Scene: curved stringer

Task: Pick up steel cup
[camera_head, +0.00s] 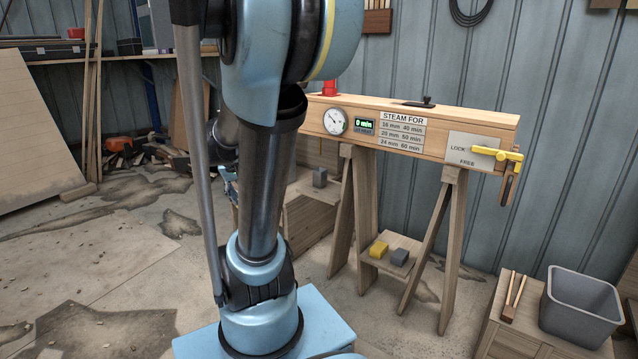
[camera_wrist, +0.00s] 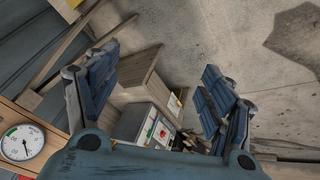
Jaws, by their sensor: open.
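I cannot make out a steel cup for certain in either view. A small grey upright object (camera_head: 320,177) stands on a wooden bench (camera_head: 308,218) behind my arm in the head view; it is too small to tell whether it is a cup. In the wrist view my gripper (camera_wrist: 158,78) has its two blue fingers spread wide, with nothing held between them. Beyond the fingers are a wooden box-like stand (camera_wrist: 135,75) and a pale panel with red and green marks (camera_wrist: 158,130). In the head view my arm mostly hides the gripper.
A wooden steam box (camera_head: 440,122) with a dial and yellow lock handle rests on trestles. A grey bin (camera_head: 578,308) stands at right. Open floor (camera_head: 110,265) lies at left.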

